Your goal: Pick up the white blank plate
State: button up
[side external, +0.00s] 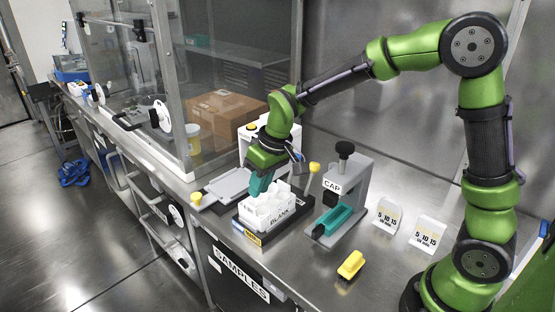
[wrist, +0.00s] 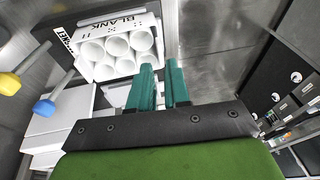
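The white blank plate (side external: 257,221) is a white block with several round wells and the word BLANK on its side. It sits upright on a dark holder (side external: 236,225) with a yellow label. In the wrist view the plate (wrist: 98,72) is at the upper left, its wells facing the camera. My gripper (side external: 261,193) points down at the plate's back left end in the side view. In the wrist view my gripper (wrist: 162,66) has two teal fingers with a narrow gap between them, beside the plate's right edge. I cannot tell if they touch it.
A grey CAP press (side external: 354,180) with a teal part stands right of the plate. A yellow block (side external: 351,265) and two clear numbered stands (side external: 387,215) are on the bench. A brown box (side external: 226,115) is behind glass. The front right bench is mostly clear.

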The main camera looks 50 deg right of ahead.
aim_at(251, 206)
jog(key=shift+x, duration=3)
jog(key=shift+w+r, duration=0.1)
jog(key=shift+w, duration=0.1)
grip_shut()
